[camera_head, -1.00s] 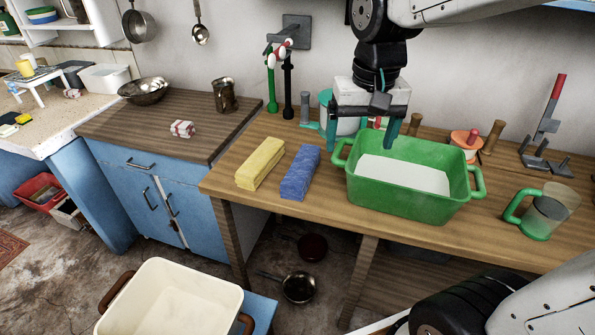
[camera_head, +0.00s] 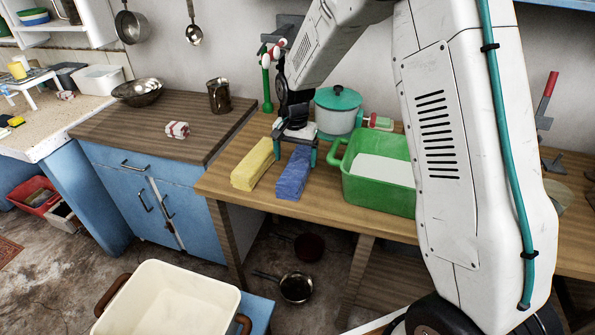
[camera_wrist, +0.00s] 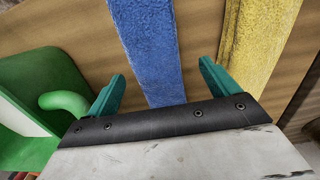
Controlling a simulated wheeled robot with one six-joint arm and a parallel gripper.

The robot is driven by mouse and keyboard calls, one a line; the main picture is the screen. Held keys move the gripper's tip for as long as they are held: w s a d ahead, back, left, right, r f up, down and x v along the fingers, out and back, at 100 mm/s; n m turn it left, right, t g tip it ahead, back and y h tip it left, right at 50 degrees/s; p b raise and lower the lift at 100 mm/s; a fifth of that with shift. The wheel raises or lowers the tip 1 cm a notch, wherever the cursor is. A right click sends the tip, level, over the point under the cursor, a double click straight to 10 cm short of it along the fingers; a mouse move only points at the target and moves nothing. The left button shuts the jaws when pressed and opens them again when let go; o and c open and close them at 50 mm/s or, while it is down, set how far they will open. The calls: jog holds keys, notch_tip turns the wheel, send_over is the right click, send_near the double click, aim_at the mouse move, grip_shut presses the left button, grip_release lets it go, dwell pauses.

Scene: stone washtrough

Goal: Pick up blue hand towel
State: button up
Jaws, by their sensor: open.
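The blue hand towel (camera_head: 293,175) is a folded long strip lying on the wooden table, between the yellow towel and the green tub. My gripper (camera_head: 294,155) is open over the far end of the blue towel, fingers pointing down. In the wrist view the blue towel (camera_wrist: 152,50) runs between the two teal fingertips of my gripper (camera_wrist: 160,85), with a gap on each side. The fingers do not appear to touch it. The height left above the table is hard to tell.
A yellow towel (camera_head: 252,165) lies close on the left, near one finger in the wrist view (camera_wrist: 262,40). The green tub (camera_head: 378,200) stands close on the right. A teal-lidded pot (camera_head: 338,118) stands behind. The wooden counter (camera_head: 150,125) has free room.

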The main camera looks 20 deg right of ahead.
aim_at(297, 163)
jog(key=f, duration=0.5)
jog(key=shift+d+f, duration=0.3)
jog(key=c, duration=1.2)
